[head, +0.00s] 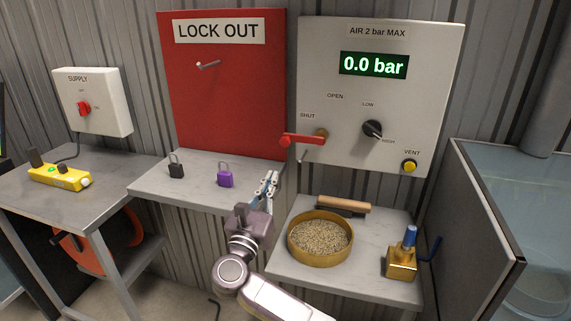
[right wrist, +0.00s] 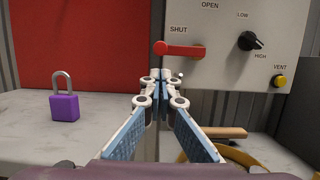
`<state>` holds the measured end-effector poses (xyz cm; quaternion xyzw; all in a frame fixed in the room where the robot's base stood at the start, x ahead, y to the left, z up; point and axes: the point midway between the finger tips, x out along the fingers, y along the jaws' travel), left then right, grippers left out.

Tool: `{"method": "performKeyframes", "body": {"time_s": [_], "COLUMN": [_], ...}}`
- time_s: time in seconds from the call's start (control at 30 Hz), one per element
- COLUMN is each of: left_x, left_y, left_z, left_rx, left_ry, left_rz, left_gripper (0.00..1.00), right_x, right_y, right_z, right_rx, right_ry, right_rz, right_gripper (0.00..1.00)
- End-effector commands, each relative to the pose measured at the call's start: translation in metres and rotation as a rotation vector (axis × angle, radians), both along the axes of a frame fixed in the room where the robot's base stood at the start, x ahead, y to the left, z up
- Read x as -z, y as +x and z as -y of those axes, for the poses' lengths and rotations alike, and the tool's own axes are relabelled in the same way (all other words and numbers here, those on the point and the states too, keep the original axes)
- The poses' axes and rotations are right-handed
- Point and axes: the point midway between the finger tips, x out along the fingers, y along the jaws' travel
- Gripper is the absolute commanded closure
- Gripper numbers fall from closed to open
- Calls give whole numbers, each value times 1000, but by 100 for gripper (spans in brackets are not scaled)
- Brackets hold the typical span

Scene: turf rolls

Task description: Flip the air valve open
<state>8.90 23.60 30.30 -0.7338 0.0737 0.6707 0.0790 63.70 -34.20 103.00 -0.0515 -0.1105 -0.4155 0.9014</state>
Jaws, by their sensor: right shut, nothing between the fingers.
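The air valve is a red lever (head: 301,140) on the white air panel (head: 440,60). It lies level, pointing left from its brass pivot (head: 321,134), below the word SHUT. In the right wrist view the red lever (right wrist: 181,50) is ahead of and slightly above my fingertips. The display (head: 374,65) reads 0.0 bar. My right gripper (head: 271,178) is shut and empty, below and left of the lever, apart from it in the head view. In the right wrist view its fingertips (right wrist: 161,74) meet. My left gripper is not in view.
A black padlock (head: 176,167) and a purple padlock (head: 225,175) stand on the grey shelf left of my right gripper. A round pan of grains (head: 320,238) and a brass block (head: 402,260) sit on the right shelf. A black knob (head: 372,129) is right of the lever.

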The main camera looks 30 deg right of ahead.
Motion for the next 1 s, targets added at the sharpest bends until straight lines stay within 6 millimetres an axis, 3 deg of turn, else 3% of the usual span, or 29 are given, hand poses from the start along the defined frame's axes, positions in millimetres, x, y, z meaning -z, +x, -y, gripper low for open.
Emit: {"method": "performKeyframes", "body": {"time_s": [0.1, 0.57, 1.0], "left_x": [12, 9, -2], "left_y": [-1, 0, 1], "left_z": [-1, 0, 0], "left_rx": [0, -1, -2], "left_ry": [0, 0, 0], "left_rz": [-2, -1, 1], "left_gripper": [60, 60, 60], "right_x": [11, 8, -11], "right_y": [0, 4, 49], "right_z": [0, 4, 59], "right_rx": [0, 1, 3], "right_ry": [-1, -2, -1], "right_rz": [1, 1, 0], "right_gripper": [100, 100, 100]}}
